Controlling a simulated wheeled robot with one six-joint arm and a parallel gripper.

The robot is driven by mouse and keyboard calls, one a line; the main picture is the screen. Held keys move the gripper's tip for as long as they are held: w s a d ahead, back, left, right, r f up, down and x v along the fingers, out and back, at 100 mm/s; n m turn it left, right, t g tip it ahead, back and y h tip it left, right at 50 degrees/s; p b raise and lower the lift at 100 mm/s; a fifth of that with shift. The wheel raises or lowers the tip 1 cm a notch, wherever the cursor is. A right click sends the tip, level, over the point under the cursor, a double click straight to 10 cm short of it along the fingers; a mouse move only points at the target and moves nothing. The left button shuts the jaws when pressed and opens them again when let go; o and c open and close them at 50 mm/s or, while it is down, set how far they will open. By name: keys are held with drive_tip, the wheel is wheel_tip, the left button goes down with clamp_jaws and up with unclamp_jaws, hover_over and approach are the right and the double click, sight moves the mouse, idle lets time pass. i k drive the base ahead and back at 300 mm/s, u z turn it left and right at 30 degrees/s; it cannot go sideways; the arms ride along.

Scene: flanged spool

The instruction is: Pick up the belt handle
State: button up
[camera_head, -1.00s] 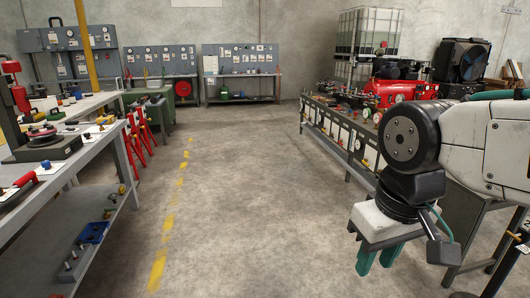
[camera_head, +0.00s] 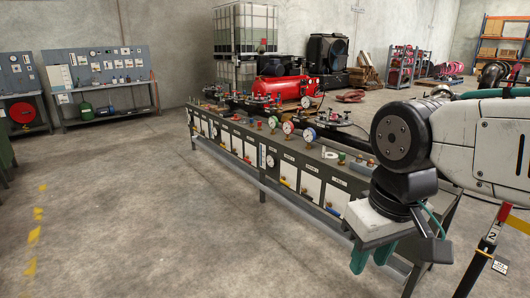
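My gripper (camera_head: 371,260) hangs at the lower right of the head view, below the white and black arm. Its two teal fingers point down with a gap between them, and nothing shows in the gap. The fingers appear in front of the near end of the long workbench (camera_head: 262,180); I cannot tell how far they are from it. I cannot make out a belt handle in this view. The arm hides part of the bench's right end.
The bench carries gauges (camera_head: 288,128) and fittings. A red tank (camera_head: 284,88) and a caged white container (camera_head: 245,30) stand behind it. A numbered post (camera_head: 484,255) stands at the lower right. The floor (camera_head: 150,200) left of the bench is clear.

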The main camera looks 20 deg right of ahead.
sight(506, 209)
drive_tip(key=z, duration=0.9)
drive_tip(key=i, duration=1.1)
drive_tip(key=z, duration=1.1)
drive_tip(key=i, duration=0.25)
drive_tip(key=z, duration=0.95)
drive_tip(key=k, duration=1.1)
drive_tip(key=z, duration=0.2)
drive_tip(key=i, duration=0.85)
drive_tip(key=z, duration=0.25)
